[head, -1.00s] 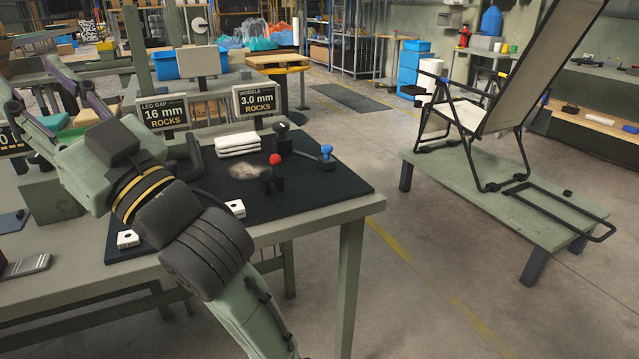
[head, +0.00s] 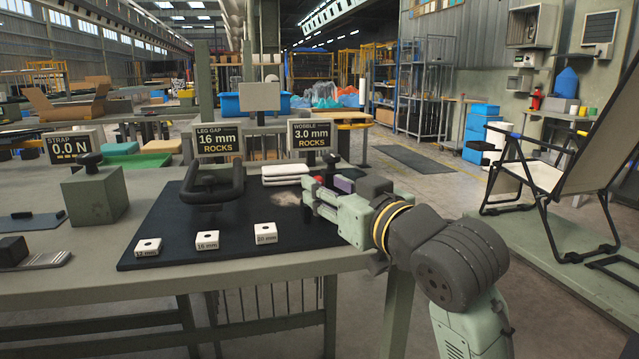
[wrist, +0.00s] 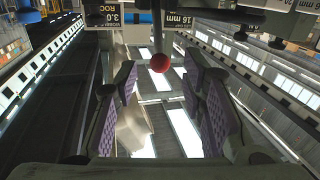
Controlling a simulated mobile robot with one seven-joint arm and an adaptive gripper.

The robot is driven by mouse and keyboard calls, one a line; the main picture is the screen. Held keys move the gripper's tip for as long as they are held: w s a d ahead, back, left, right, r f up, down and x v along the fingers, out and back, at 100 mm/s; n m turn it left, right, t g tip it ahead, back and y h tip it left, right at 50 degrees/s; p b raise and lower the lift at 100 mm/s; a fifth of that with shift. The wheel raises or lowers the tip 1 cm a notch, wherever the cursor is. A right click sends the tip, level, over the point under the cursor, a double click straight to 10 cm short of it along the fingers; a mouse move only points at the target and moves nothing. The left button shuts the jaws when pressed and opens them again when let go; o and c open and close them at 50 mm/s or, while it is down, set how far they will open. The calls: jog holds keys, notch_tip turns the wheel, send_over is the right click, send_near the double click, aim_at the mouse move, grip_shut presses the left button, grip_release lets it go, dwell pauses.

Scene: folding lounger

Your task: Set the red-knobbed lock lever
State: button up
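The red knob (head: 318,180) of the lock lever shows only partly in the head view, at the tip of my gripper (head: 320,200). My gripper comes in from the right, low over the black mat (head: 190,250). In the wrist view the red knob (wrist: 159,62) is centred left to right, on a dark stem, at the far end of the gap between my two fingers (wrist: 160,100). The fingers have purple pads and stand apart, with clear space on both sides of the knob. The lever's base is hidden behind my gripper.
White gauge blocks (head: 207,240) sit along the mat's front. A sign reads 3.0 mm wobble (head: 315,135). The lounger (head: 560,180) is at the right.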

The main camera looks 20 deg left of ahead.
jog(key=shift+x, duration=2)
jog(key=shift+c, duration=0.5)
grip_shut()
